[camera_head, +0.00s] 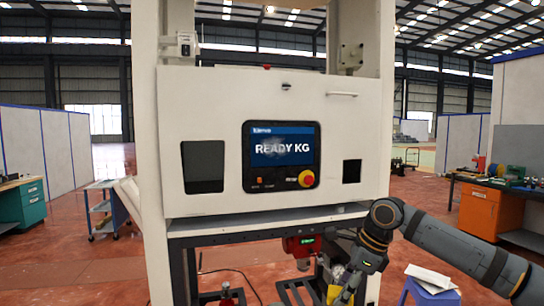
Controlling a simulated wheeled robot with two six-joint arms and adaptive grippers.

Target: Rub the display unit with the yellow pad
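The display unit (253,170) is set in the front of the white dispenser housing. Its blue screen (285,156) reads "READY KG", and a pale smudge lies across the upper middle of the screen. My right arm comes in from the right, and its gripper (346,289) points down at the bottom edge, below and to the right of the display. A small yellow thing, perhaps the yellow pad (337,272), shows beside this gripper; I cannot tell if it is held. The fingertips are not clear. My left gripper is not in view.
The white dispenser housing (215,110) has a red knob (306,179) below the screen and dark openings at both sides. A red device (302,244) hangs under it. A blue stool (418,290) with white cloth or paper (432,279) stands at lower right. Space before the display is clear.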

